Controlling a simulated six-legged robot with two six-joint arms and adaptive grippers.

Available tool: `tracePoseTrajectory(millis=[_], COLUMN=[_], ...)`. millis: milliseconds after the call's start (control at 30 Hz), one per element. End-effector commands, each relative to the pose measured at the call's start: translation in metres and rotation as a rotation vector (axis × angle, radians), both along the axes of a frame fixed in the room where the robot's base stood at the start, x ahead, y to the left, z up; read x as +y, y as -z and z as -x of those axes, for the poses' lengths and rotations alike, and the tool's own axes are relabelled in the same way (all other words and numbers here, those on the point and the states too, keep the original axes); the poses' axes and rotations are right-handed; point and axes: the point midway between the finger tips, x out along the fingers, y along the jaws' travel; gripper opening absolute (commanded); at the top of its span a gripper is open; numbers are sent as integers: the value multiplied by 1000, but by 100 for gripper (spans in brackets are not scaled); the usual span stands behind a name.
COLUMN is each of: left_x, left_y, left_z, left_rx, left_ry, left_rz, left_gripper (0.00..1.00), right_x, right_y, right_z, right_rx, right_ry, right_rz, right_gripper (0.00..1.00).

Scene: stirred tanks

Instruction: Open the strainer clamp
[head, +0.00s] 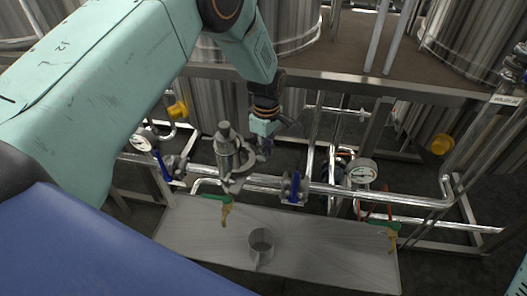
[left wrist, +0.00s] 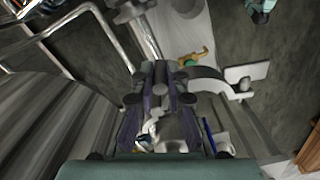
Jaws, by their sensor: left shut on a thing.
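The strainer (head: 228,150) is a grey metal body standing on the horizontal pipe, left of centre in the head view. The strainer clamp (head: 236,183) is a grey curved piece low on its right side. In the left wrist view the clamp (left wrist: 208,76) shows as a curved grey band just beyond the fingers. My left gripper (head: 264,150) is at the strainer's right side, its fingers pointing down. In the left wrist view its fingers (left wrist: 164,82) are close together, shut on the clamp. The exact contact is partly hidden by the fingers.
A grey tray (head: 315,262) below the pipe carries a metal cup (head: 261,243). Large steel tanks (head: 470,45) and frame bars stand behind.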

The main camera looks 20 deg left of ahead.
Motion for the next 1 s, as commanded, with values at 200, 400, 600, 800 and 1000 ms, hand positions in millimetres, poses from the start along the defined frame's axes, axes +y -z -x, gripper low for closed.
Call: tracePoseTrajectory(millis=[200, 400, 600, 800, 1000], left_x=[0, 0, 0, 1, 2], left_y=[-2, -2, -2, -2, -2], left_z=[-11, -19, -26, -32, -36], left_rx=[-10, -10, -9, -8, -6], left_ry=[-106, -206, -305, -392, -460], left_rz=[-2, -1, -1, 0, 0], left_gripper=[0, 0, 0, 0, 0], right_x=[0, 0, 0, 0, 0], right_y=[3, 7, 11, 14, 17], right_z=[0, 0, 0, 0, 0], right_rx=[0, 0, 0, 0, 0], right_ry=[0, 0, 0, 0, 0], right_rz=[0, 0, 0, 0, 0], right_gripper=[40, 40, 40, 40, 40])
